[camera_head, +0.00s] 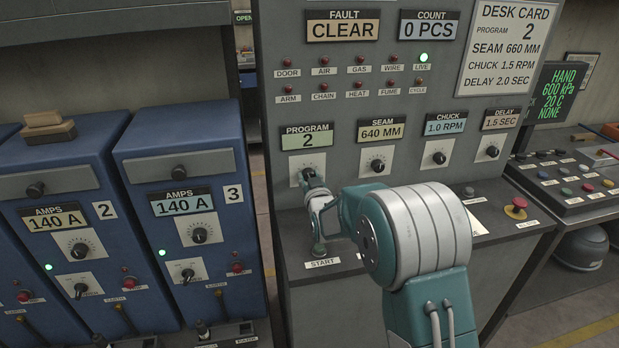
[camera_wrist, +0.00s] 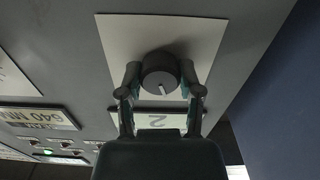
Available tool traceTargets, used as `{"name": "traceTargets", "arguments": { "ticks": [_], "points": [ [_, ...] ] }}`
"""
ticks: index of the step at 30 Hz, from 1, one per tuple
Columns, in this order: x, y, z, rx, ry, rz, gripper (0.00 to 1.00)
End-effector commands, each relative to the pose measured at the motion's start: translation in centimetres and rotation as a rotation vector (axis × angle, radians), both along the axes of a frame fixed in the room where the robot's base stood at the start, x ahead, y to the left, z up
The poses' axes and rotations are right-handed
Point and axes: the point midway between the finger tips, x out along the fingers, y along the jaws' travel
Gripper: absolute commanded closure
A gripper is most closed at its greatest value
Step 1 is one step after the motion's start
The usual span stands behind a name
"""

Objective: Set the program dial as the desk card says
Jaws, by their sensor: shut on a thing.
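The program dial (camera_wrist: 160,76) is a dark round knob with a pale pointer mark on a light square plate. My gripper (camera_wrist: 160,84) is shut on it, one finger on each side, in the wrist view. In the head view my gripper (camera_head: 313,178) reaches the dial's plate (camera_head: 296,168) below the PROGRAM display, and the fingers largely hide the knob. The PROGRAM display (camera_head: 307,139) reads 2. The desk card (camera_head: 507,45) at upper right lists program 2, seam 660 mm, chuck 1.5 rpm, delay 2.0 sec.
The seam dial (camera_head: 377,165), chuck dial (camera_head: 439,158) and delay dial (camera_head: 492,152) sit to the right; their displays read 640 MM, 1.0 RPM, 1.5 SEC. A START button (camera_head: 319,249) lies below my wrist. A red mushroom button (camera_head: 515,207) is right. Blue cabinets (camera_head: 187,165) stand left.

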Motion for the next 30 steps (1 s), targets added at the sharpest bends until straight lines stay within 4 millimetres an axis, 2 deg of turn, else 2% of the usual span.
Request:
{"name": "traceTargets", "arguments": {
  "ticks": [12,13,14,15,26,30],
  "points": [
    [0.0,0.1,0.0,0.006,0.001,0.002,1.00],
    [0.0,0.1,0.0,0.006,0.001,0.002,0.40],
    [0.0,0.1,0.0,0.006,0.001,0.002,0.27],
    [0.0,0.1,0.0,0.006,0.001,0.001,0.19],
    [0.0,-0.1,0.1,0.007,0.001,0.000,0.19],
    [0.0,0.0,1.3,0.008,-0.002,0.000,0.19]
  ]
}}
